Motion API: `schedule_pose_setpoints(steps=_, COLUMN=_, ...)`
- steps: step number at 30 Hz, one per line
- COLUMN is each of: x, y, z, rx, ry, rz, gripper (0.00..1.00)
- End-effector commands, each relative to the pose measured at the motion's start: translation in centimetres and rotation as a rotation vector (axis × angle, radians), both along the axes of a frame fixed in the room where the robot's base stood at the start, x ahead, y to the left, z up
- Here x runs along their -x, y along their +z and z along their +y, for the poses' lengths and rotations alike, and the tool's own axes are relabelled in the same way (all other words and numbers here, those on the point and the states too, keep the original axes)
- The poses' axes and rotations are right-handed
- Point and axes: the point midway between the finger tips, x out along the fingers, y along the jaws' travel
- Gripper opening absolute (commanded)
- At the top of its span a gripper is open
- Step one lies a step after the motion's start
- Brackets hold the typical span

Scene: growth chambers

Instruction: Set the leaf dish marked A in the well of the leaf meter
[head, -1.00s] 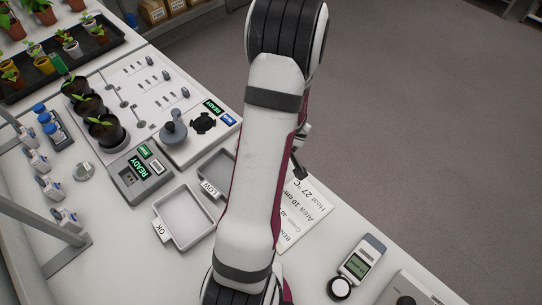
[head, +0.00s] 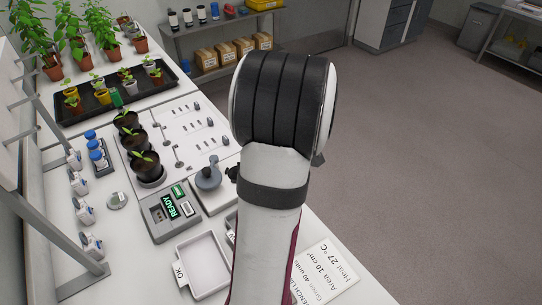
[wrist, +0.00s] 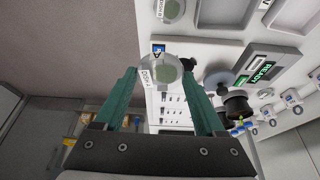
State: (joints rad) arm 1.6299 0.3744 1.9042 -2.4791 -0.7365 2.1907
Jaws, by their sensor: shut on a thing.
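In the wrist view my gripper (wrist: 161,72) has its green fingers shut on the leaf dish marked A (wrist: 167,78), a small round clear dish with something green inside, a white label and a blue A tag. The dish is held up between the fingertips, with the bench behind it. In the head view my arm hides the gripper and the dish. I cannot tell for certain which device is the leaf meter; its well is not clearly seen now. A grey device with a round knob (head: 208,178) stands partly behind my arm.
A box with a green READY display (head: 167,208) stands beside a pale tray marked OK (head: 203,263). Potted seedlings (head: 145,166) and blue-capped bottles (head: 96,150) stand left. Another labelled dish (wrist: 172,9) shows in the wrist view. A printed card (head: 325,272) lies right of my arm.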

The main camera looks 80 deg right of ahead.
Motion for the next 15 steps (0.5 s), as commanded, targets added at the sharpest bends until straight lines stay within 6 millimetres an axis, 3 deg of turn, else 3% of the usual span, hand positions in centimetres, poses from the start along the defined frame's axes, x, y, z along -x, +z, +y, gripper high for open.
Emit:
schedule_pose_setpoints(steps=3, x=-5.3, y=-2.1, z=-2.6, rx=-0.003, ry=0.128, rz=0.001, gripper=0.2)
schedule_pose_setpoints(steps=7, x=-10.0, y=-4.0, z=-4.1, rx=-0.002, ry=0.233, rz=0.001, gripper=0.2)
schedule_pose_setpoints(steps=10, x=-11.9, y=-4.7, z=-4.5, rx=-0.002, ry=0.274, rz=0.002, gripper=0.2)
schedule_pose_setpoints(steps=15, x=-12.6, y=-6.0, z=-4.7, rx=-0.002, ry=0.288, rz=0.001, gripper=0.2)
